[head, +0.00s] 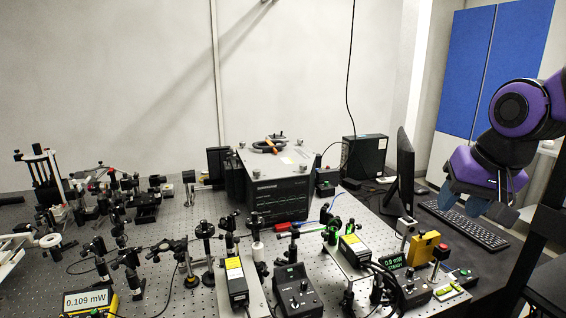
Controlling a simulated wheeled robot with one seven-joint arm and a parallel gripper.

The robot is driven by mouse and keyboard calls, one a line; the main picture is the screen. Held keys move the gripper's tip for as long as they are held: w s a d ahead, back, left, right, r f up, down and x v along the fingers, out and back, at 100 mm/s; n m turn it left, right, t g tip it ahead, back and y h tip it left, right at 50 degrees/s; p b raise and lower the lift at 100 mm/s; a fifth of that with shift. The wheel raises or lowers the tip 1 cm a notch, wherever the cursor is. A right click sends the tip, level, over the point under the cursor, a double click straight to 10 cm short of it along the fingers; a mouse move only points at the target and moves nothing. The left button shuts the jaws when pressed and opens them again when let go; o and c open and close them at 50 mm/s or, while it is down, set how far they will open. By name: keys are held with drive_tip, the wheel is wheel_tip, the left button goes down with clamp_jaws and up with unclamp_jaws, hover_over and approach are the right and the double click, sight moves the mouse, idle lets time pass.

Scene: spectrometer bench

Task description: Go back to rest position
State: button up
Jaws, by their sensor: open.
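My gripper (484,198) is at the right of the head view, at the end of my purple and black arm. It hangs in the air in front of the keyboard area, pointing down, with nothing visible between its fingers. Its fingers look blue-grey and stand apart. It appears clear of the bench objects, though its exact height above the desk is hard to judge.
A perforated optical bench (185,262) carries many posts and mounts. A black instrument box (280,190) stands mid-bench. A monitor (405,172) and keyboard (463,224) lie near my gripper. A yellow meter (88,303) reads 0.109 mW.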

drive_tip(key=s+r+n+h, duration=0.1)
drive_tip(key=s+r+n, duration=0.1)
drive_tip(key=s, duration=1)
drive_tip(key=shift+s+d+r+n+t, duration=0.3)
drive_tip(key=shift+r+t, duration=0.1)
drive_tip(key=shift+r, duration=0.15)
drive_tip(key=shift+w, duration=0.1)
